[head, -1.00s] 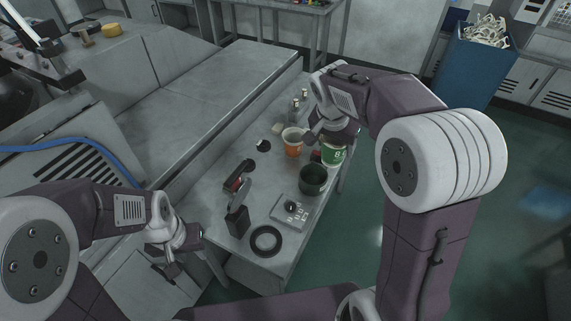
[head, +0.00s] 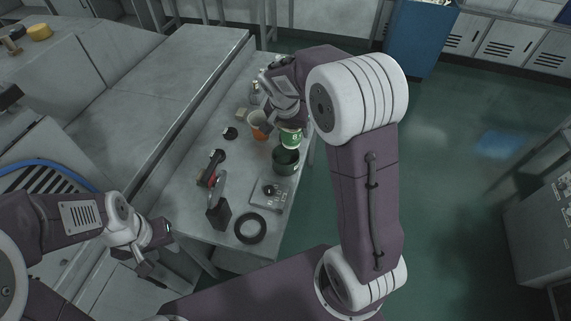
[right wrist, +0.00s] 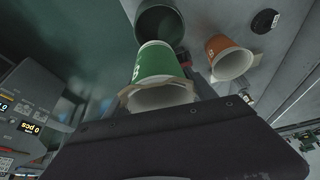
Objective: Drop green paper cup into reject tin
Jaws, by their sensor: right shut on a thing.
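The green paper cup (head: 291,138) is held by my right gripper (head: 289,122), which is shut on it. In the right wrist view the green cup (right wrist: 158,65) has its open rim toward the gripper and its base toward the tin. The dark green reject tin (head: 286,164) stands on the bench just in front of the cup. The tin (right wrist: 160,24) shows partly behind the cup's base in the right wrist view. I cannot tell the cup's height above the bench. My left gripper (head: 156,247) is open and empty, off the bench's left front.
An orange paper cup (head: 258,130) stands just left of the green one. A black ring (head: 249,228), a small scale-like plate (head: 269,192) and a dark stand with a red-and-black tool (head: 211,168) occupy the bench front. Green floor lies open to the right.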

